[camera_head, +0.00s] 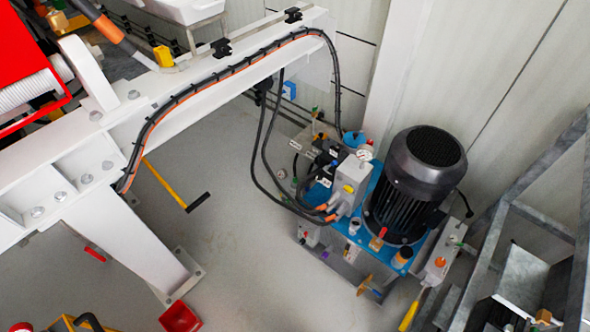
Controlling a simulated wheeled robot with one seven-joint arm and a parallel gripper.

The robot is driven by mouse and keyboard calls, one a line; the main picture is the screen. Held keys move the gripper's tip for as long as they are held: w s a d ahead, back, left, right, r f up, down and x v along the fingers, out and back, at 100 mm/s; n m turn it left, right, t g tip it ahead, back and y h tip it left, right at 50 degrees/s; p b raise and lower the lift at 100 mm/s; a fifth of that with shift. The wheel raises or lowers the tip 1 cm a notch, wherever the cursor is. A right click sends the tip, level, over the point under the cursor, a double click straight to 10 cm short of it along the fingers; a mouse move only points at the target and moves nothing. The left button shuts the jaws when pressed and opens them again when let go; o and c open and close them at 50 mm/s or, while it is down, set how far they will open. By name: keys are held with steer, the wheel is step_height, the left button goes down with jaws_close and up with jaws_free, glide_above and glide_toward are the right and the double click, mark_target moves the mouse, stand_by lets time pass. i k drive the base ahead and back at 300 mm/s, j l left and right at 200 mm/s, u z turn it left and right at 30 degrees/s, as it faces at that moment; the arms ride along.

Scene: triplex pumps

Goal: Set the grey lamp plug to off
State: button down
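I cannot pick out a grey lamp plug for certain. A light grey box (437,266) with an orange part on its face stands at the right of the blue pump unit, but I cannot tell what it is. Another grey box (352,176) with orange connectors and cables sits on the left part of the unit. The unit has a large black motor (412,180) standing upright on a blue top plate (372,250). My gripper is not in view.
A white steel beam (230,80) carrying black and orange cables crosses the upper left. A yellow-handled tool (166,185) lies on the grey floor. A red container (180,317) is at the bottom. A grey metal frame (530,215) stands at the right. The floor left of the unit is mostly clear.

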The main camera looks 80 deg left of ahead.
mark_target(327, 143)
steer(key=u, duration=2.1)
